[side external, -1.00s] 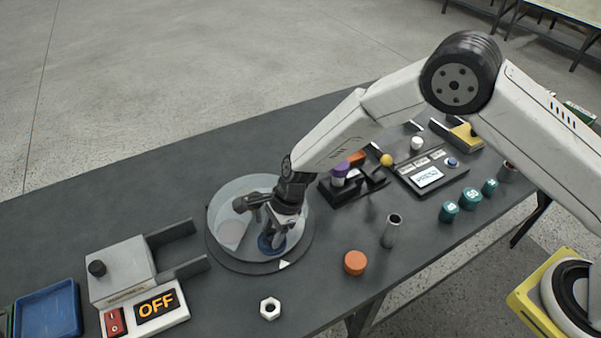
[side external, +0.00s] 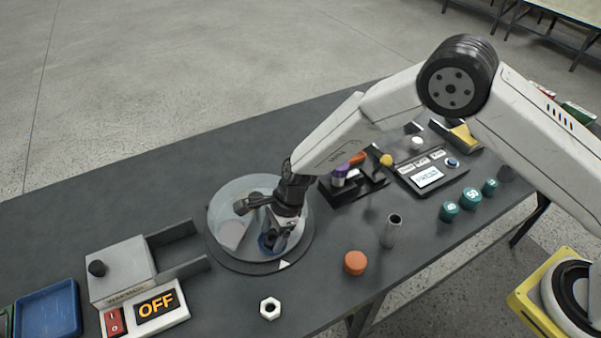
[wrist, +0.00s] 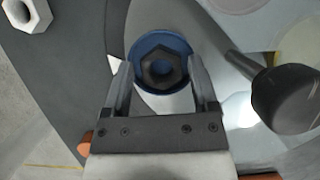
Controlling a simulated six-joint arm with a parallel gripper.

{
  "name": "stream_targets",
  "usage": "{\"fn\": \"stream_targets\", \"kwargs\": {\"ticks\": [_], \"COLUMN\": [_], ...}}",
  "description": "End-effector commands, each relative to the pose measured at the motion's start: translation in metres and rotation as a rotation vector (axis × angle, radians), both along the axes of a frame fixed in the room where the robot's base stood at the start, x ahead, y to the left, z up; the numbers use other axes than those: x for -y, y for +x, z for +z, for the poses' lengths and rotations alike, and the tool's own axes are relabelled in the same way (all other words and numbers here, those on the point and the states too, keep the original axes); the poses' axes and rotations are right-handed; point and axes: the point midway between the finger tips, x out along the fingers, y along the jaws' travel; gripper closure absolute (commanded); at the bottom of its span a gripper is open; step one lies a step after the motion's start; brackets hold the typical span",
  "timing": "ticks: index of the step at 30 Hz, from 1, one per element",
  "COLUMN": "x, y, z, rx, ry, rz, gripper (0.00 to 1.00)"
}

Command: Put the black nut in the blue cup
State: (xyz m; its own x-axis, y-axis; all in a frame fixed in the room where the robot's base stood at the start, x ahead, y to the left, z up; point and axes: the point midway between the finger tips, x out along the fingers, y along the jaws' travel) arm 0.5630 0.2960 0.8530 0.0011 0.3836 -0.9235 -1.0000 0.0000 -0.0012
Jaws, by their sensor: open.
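The blue cup (wrist: 158,38) is round and sits below my gripper in the wrist view. The black nut (wrist: 160,66) is hexagonal with a central hole and shows within the cup's rim. Its exact height in the cup is hard to tell. My gripper (wrist: 160,75) is open, one finger on each side of the cup and nut.
A white nut (side external: 270,308) and an orange cylinder (side external: 355,262) lie in front. A grey tube (side external: 391,232) stands upright to the right.

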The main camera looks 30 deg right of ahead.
Motion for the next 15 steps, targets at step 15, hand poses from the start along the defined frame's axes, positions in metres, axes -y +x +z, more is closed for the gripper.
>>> {"fn": "stream_targets", "kwargs": {"ticks": [15], "x": [0.015], "y": [0.001], "z": [0.049], "rx": [0.003], "ry": [0.002], "rz": [-0.001], "gripper": [0.11]}}
